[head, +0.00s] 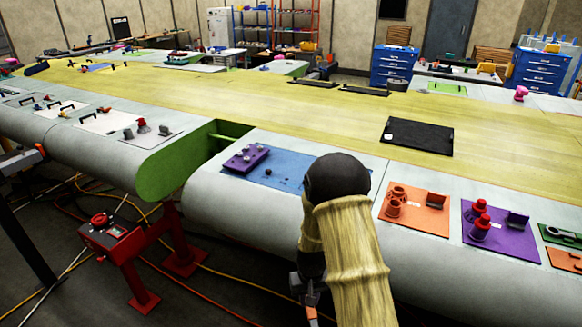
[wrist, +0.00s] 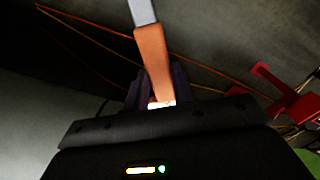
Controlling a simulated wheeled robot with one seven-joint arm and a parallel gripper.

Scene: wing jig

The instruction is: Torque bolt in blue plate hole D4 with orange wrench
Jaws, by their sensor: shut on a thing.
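The orange wrench (wrist: 152,58) is held by its orange handle in my gripper (wrist: 158,88), whose dark fingers are shut on it. Its grey shaft (wrist: 142,12) runs out of the top of the wrist view. In the head view my gripper (head: 309,288) hangs low in front of the wing's front edge, largely behind my arm. The blue plate (head: 297,168) lies on the wing top, partly hidden by my arm. A dark round piece (head: 268,171), perhaps a bolt, is on it. Hole D4 cannot be made out.
A purple block (head: 246,158) with knobs sits on the blue plate's left part. Orange (head: 417,220) and purple (head: 500,245) plates with fixtures lie to the right. A red stand (head: 112,240) and cables are on the floor at left. A black tray (head: 417,136) lies further back.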

